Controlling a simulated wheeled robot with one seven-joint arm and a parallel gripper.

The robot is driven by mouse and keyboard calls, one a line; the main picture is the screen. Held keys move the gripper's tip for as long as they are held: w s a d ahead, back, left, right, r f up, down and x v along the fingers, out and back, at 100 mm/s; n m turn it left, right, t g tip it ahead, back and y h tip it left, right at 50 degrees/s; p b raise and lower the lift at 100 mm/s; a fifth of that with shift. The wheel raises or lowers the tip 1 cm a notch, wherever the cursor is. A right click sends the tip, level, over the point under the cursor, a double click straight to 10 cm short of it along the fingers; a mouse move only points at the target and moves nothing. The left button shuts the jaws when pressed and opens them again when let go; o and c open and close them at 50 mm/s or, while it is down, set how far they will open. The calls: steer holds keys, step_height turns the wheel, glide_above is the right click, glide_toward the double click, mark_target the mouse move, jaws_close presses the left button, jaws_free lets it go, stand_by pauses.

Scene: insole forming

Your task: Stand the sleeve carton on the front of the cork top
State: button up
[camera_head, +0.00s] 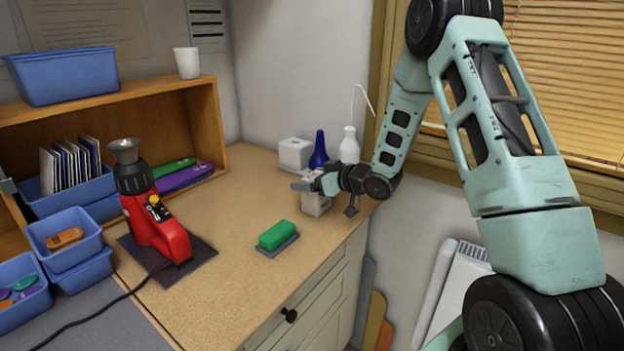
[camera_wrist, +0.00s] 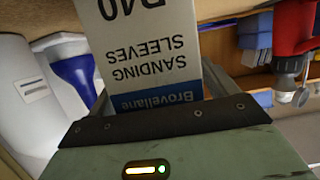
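The sleeve carton (camera_head: 316,204) is a small white box, upright near the right end of the cork top (camera_head: 235,195). In the wrist view the carton (camera_wrist: 160,40) fills the middle, its "SANDING SLEEVES" label upside down and a blue "Brovellane" band near the hand. My gripper (camera_head: 312,185) reaches in level from the right, at the carton's upper part. In the wrist view its fingers lie close along both sides of the carton, and it looks shut on it. I cannot tell whether the carton's base touches the cork.
A blue bottle (camera_head: 319,150), a white bottle (camera_head: 349,147) and a white box (camera_head: 295,155) stand behind the carton. A green block (camera_head: 277,235) on a grey pad and a red machine (camera_head: 155,220) stand leftward. The cork near the front edge is largely clear.

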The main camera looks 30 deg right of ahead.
steer(key=shift+r, duration=0.1)
steer(key=shift+r, duration=0.15)
steer(key=b+v, duration=0.1)
steer(key=v, duration=1.1)
